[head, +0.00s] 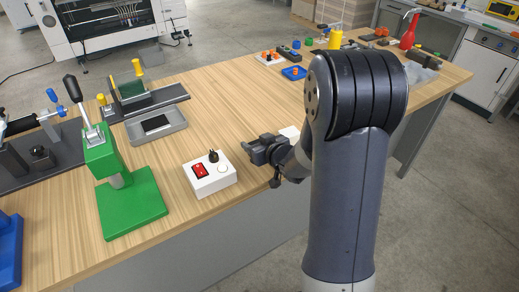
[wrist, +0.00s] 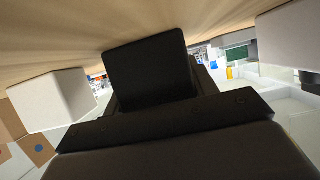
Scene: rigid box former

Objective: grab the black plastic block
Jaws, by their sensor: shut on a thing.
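The black plastic block (wrist: 148,70) shows as a dark, flat-faced shape in the middle of the wrist view, just beyond the dark body of my gripper. My gripper (head: 260,150) is low over the front part of the wooden table in the head view, just right of the white switch box. It is shut on the block. In the head view I cannot tell the block apart from the dark jaws. The contact faces of the jaws are hidden in both views.
A white switch box (head: 210,178) with a red switch and black knob stands close left of my gripper. A white object (head: 290,133) is partly hidden behind it. A green press (head: 132,200) and a grey fixture (head: 157,127) stand further left.

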